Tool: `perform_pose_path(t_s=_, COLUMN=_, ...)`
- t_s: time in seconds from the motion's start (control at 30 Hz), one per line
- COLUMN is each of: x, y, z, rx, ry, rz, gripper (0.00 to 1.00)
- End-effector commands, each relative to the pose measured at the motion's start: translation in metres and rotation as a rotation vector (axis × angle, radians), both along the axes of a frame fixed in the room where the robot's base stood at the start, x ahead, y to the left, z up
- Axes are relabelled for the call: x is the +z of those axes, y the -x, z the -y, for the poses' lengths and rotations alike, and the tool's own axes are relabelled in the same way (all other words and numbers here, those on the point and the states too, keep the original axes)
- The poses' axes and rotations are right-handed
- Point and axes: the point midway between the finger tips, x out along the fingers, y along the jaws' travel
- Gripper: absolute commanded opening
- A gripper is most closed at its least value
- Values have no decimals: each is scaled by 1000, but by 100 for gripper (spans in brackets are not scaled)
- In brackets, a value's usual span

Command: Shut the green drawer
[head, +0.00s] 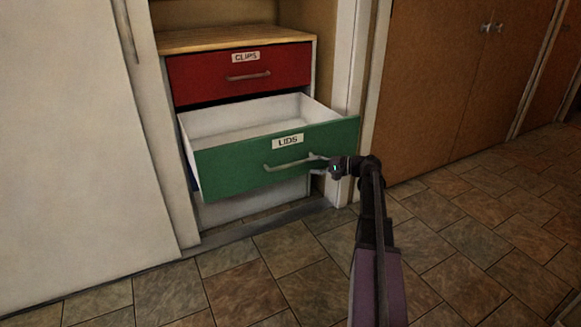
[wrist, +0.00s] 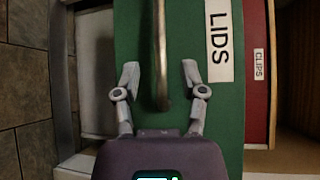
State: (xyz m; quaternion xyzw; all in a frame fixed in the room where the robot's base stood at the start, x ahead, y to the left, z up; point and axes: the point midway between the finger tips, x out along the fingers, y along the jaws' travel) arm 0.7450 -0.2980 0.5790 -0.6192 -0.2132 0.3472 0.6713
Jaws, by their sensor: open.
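The green drawer (head: 228,168), labelled LIDS, is pulled well out of its cabinet in the head view, and its white inside looks empty. Its front (wrist: 228,120) fills the middle of the wrist view. A metal bar handle (head: 290,165) runs across the front; it also shows in the wrist view (wrist: 160,50). My gripper (head: 314,163) is at the right end of the handle, close to the green front. In the wrist view its two fingers are spread, one on each side of the handle's end. I cannot tell whether they touch the handle or the front.
A red drawer (head: 205,78) labelled CLIPS sits shut above, under a wooden top (head: 215,39). A white door or panel (head: 75,140) stands at the left. Brown cabinet doors (head: 440,85) are at the right. The tiled floor (head: 245,292) in front is clear.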

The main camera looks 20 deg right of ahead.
Motion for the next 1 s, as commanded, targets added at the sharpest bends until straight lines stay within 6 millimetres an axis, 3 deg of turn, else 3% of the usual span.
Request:
perform_pose_path(t_s=0.5, x=-10, y=-46, z=-50, rx=1, ry=0, rz=1, gripper=54)
perform_pose_path(t_s=1.0, x=-11, y=-52, z=-56, rx=0, ry=0, rz=0, gripper=54)
